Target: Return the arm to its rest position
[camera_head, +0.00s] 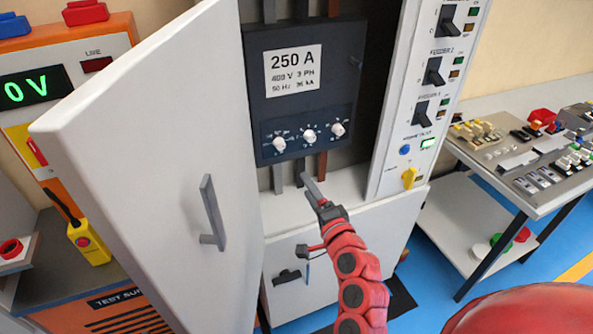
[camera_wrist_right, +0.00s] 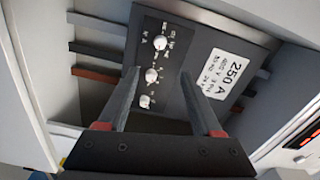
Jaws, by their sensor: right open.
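My right arm, red with black joints, reaches up in the head view. Its gripper (camera_head: 312,190) is in front of the open cabinet (camera_head: 345,187), just below the dark 250 A breaker unit (camera_head: 310,90). In the right wrist view the two grey fingers of the right gripper (camera_wrist_right: 160,90) stand apart with nothing between them. The breaker's three white knobs (camera_wrist_right: 152,75) show beyond and between the fingers, apart from them. My left gripper is not in either view.
The cabinet door (camera_head: 165,150) stands open at left. A feeder switch panel (camera_head: 425,100) is right of the breaker. A table (camera_head: 530,150) with several parts stands at right. An orange test supply (camera_head: 45,75) is at far left.

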